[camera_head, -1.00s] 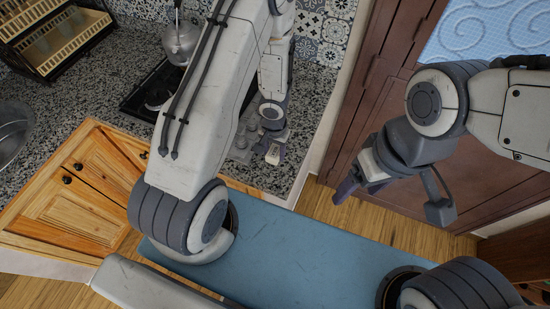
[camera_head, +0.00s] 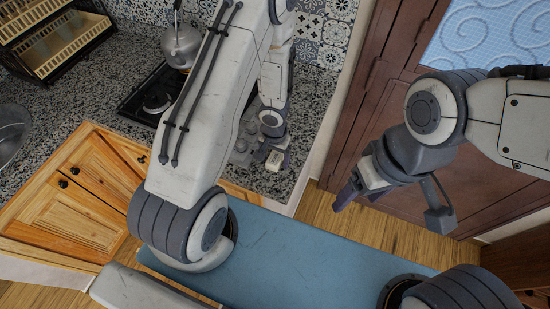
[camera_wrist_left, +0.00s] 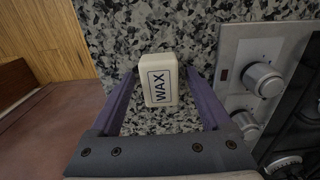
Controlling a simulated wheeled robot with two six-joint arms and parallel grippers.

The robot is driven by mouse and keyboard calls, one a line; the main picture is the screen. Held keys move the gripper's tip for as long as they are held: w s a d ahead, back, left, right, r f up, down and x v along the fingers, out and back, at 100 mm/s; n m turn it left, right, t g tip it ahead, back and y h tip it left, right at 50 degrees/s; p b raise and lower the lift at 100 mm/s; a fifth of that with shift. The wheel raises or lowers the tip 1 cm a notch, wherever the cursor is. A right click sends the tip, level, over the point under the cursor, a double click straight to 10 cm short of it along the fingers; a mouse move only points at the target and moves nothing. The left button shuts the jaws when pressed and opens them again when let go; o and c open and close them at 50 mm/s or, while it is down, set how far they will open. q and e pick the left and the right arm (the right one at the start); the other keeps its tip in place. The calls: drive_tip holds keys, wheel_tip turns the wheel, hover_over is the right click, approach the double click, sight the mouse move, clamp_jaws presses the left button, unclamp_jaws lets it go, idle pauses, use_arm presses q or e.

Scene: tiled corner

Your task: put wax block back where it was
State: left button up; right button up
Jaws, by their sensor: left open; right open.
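The wax block (camera_wrist_left: 160,80) is a small cream block labelled WAX. In the left wrist view it lies on the speckled granite counter (camera_wrist_left: 130,40). My left gripper (camera_head: 273,154) is open, with one purple finger on each side of the block. Small gaps show between the fingers and the block, so it is not gripped. In the head view the block (camera_head: 273,161) shows small and pale at the left gripper's tips, partly hidden. My right gripper (camera_head: 358,187) is open and empty, in the air over the wood floor near the brown door.
The stove (camera_head: 150,100) with its knobs (camera_wrist_left: 264,80) is beside the block, and a kettle (camera_head: 181,45) stands at the back. A dish rack (camera_head: 50,40) is at the far left. The counter's edge and the wall are close to the block.

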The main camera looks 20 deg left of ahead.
use_arm(q)
wheel_tip(320, 180, up, 12)
drive_tip(key=p, duration=1.2)
wheel_tip(320, 180, up, 7)
drive_tip(key=m+t+y, duration=0.1)
hover_over(275, 159)
drive_tip(key=w+d, duration=0.1)
drive_tip(key=w, duration=0.1)
drive_tip(key=s+d+r+m, duration=0.1)
drive_tip(key=s+d+r, duration=0.15)
drive_tip(key=r, duration=0.55)
drive_tip(key=s+d+r+m+h, duration=0.1)
drive_tip(key=s+d+r+m, duration=0.1)
drive_tip(key=s+d+r, duration=0.2)
drive_tip(key=s+d+r+m+g+h, duration=0.1)
drive_tip(key=s+d+r+m, duration=0.2)
drive_tip(key=s+r, duration=0.6)
drive_tip(key=s+d, duration=0.2)
drive_tip(key=s, duration=0.2)
drive_tip(key=shift+s+r, duration=0.25)
drive_tip(key=shift+r, duration=0.1)
